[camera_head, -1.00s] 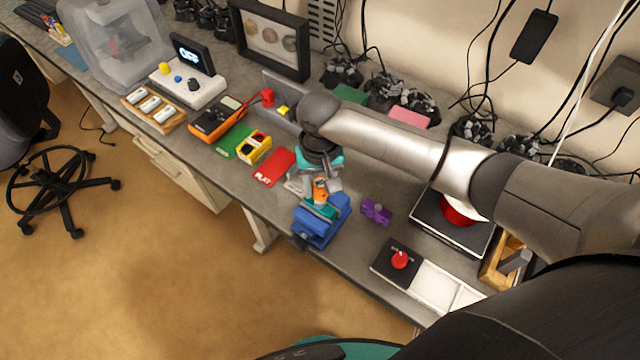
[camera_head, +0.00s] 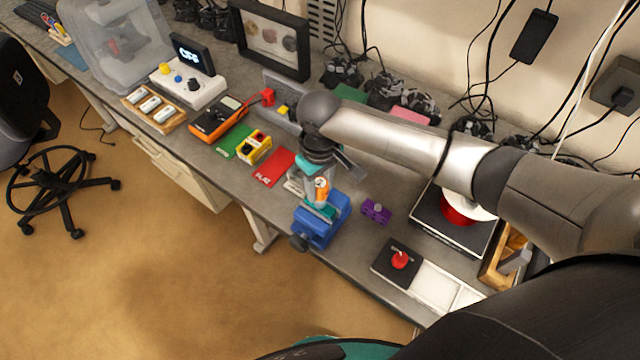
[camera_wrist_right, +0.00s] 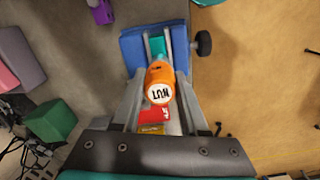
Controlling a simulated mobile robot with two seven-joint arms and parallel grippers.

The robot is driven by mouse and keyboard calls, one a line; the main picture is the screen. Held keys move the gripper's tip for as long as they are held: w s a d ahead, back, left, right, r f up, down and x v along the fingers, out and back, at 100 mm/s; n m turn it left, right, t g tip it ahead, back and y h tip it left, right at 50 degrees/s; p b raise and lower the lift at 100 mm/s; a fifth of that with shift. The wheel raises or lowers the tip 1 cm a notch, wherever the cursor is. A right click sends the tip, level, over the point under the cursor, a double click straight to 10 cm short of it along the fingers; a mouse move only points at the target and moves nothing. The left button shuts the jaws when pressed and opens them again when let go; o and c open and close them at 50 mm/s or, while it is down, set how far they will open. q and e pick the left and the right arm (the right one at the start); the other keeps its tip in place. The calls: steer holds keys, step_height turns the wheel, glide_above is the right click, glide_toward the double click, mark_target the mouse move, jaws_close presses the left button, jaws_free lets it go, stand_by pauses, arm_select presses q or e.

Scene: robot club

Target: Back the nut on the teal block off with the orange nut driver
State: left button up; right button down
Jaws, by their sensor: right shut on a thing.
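The orange nut driver (camera_head: 322,188) stands roughly upright over the teal block (camera_head: 321,211). My right gripper (camera_head: 319,190) is shut on its orange handle; the right wrist view shows the driver (camera_wrist_right: 160,76) between the two fingers (camera_wrist_right: 160,92), its white end marked NUT facing the camera. The teal block (camera_wrist_right: 157,45) is held in a blue vise (camera_head: 322,230), which also shows in the wrist view (camera_wrist_right: 133,48). The nut and the driver's lower tip are hidden, so I cannot tell whether they touch. My left gripper is not in view.
A purple block (camera_head: 376,211) lies right of the vise. A dark box with a red knob (camera_head: 399,260) is nearer the front edge. A red mat (camera_head: 274,167), a yellow holder (camera_head: 254,148) and an orange multimeter (camera_head: 216,119) are to the left. Bare bench lies around the purple block.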

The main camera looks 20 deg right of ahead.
steer(key=n, duration=0.6)
steer(key=shift+c, duration=2)
jaws_free()
